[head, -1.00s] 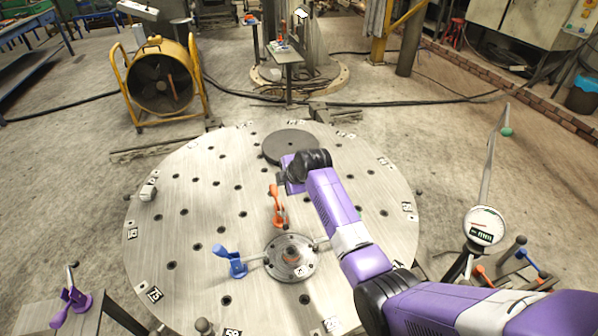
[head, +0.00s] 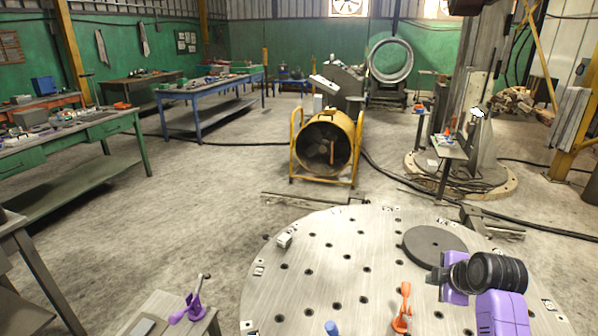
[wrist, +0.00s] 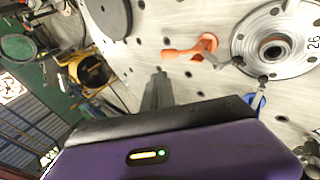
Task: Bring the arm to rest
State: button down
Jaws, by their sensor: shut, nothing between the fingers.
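My purple arm reaches in from the lower right of the head view. My gripper (head: 432,279) is over the right part of the round, holed metal table (head: 310,270), near the dark disc (head: 436,246). In the wrist view my gripper (wrist: 160,76) shows as narrow dark fingers held together, with nothing between them. The orange clamp (head: 402,308) stands on the table left of and nearer than my gripper. It also shows in the wrist view (wrist: 200,48), beside a round metal flange (wrist: 250,42).
A blue clamp (head: 331,328) is at the head view's bottom edge. A purple clamp (head: 190,306) sits on a side bench at the lower left. A yellow fan (head: 325,145) and a column (head: 475,95) stand beyond the table. Open floor lies to the left.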

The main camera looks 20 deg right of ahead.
notch_tip(320, 180, up, 6)
jog(key=w+d+m+t+h, duration=0.2)
jog(key=w+d+m+t, duration=0.1)
jog(key=m, duration=0.2)
jog(key=s+a+m+t, duration=0.7)
jog(key=s+a+m, duration=0.2)
jog(key=s+a, duration=1.3)
jog(key=s+a+g+y, duration=0.1)
jog(key=s+a, duration=0.2)
jog(key=s, duration=0.4)
jog(key=s+a+f+n+g+y+b, duration=0.1)
jog(key=s+a+y, duration=0.1)
jog(key=s+a, duration=0.2)
jog(key=s+a+f+n+g+y, duration=0.1)
jog(key=s+a, duration=0.2)
jog(key=s, duration=0.6)
jog(key=shift+s+a, duration=0.35)
jog(key=shift+s, duration=0.05)
